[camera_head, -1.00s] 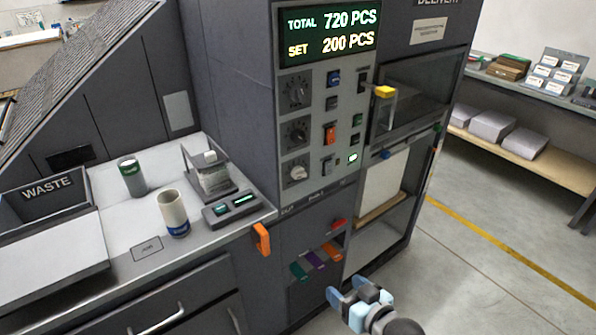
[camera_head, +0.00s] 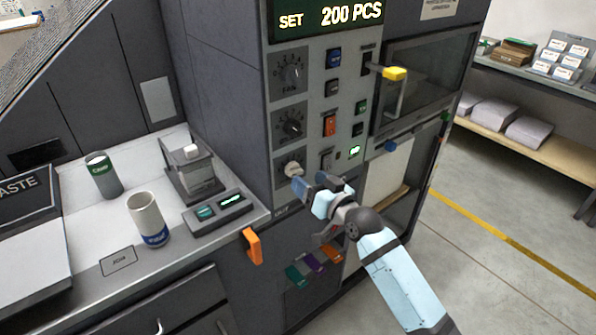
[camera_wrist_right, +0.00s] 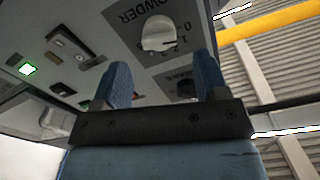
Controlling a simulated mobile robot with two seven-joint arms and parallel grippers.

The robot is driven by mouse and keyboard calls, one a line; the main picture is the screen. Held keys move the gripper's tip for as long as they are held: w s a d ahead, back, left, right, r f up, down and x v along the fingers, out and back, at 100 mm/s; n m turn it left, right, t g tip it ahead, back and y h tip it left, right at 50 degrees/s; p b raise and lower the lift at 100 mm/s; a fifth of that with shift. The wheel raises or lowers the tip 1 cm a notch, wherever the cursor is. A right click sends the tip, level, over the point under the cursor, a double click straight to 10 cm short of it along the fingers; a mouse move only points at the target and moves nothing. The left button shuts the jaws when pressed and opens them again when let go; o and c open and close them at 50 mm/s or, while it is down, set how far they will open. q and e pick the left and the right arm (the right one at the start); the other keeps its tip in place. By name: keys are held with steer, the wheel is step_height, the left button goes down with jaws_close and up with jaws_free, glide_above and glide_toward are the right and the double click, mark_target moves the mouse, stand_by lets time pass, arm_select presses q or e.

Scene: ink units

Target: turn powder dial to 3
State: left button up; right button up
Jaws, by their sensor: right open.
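The powder dial is a white knob (camera_head: 291,169), the lowest of three dials on the machine's grey control panel. In the right wrist view the white knob (camera_wrist_right: 159,33) sits under the word POWDER, with small numbers around it; its exact setting is hard to read. My right gripper (camera_head: 315,183) is just below and to the right of the knob in the head view. In the right wrist view its two blue fingers (camera_wrist_right: 163,78) are apart with nothing between them, and the knob shows beyond their tips, not gripped. My left gripper is not in view.
Two dark dials (camera_head: 291,74) sit above the powder dial. Buttons and switches, including a lit green button (camera_head: 355,152), are close on the right. A yellow handle (camera_head: 395,73) sticks out at the upper right. An orange handle (camera_head: 252,245) projects from the counter corner.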

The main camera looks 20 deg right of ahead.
mark_target(298, 172)
steer(key=x, duration=0.5)
steer(key=c, duration=0.9)
